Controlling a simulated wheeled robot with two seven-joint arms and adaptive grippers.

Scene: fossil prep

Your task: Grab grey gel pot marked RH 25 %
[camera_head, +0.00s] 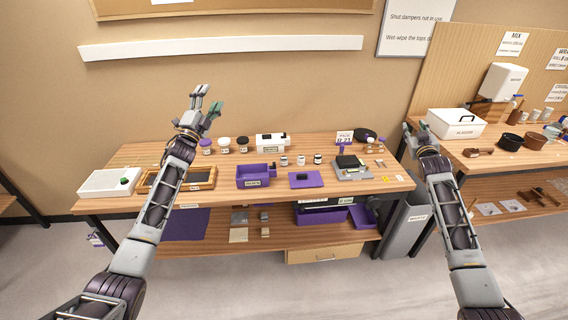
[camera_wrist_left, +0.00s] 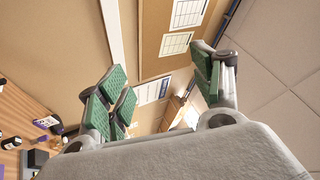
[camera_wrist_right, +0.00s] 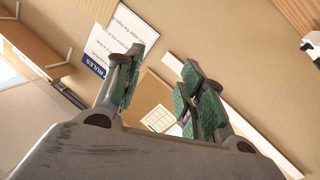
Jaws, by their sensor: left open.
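Three small pots, a left one (camera_head: 283,160), a middle one (camera_head: 301,160) and a right one (camera_head: 318,159), stand in a row on the wooden bench. Their labels are too small to read, so I cannot tell which is the grey RH 25 % pot. My left gripper (camera_head: 204,104) is open and empty, raised above the bench's back left; its spread green-padded fingers show in the left wrist view (camera_wrist_left: 165,88). My right gripper (camera_head: 418,136) is raised near the bench's right end; the right wrist view (camera_wrist_right: 157,88) shows its fingers apart with nothing between them.
A white tray (camera_head: 108,187) and a wooden-framed tray (camera_head: 196,184) are left.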

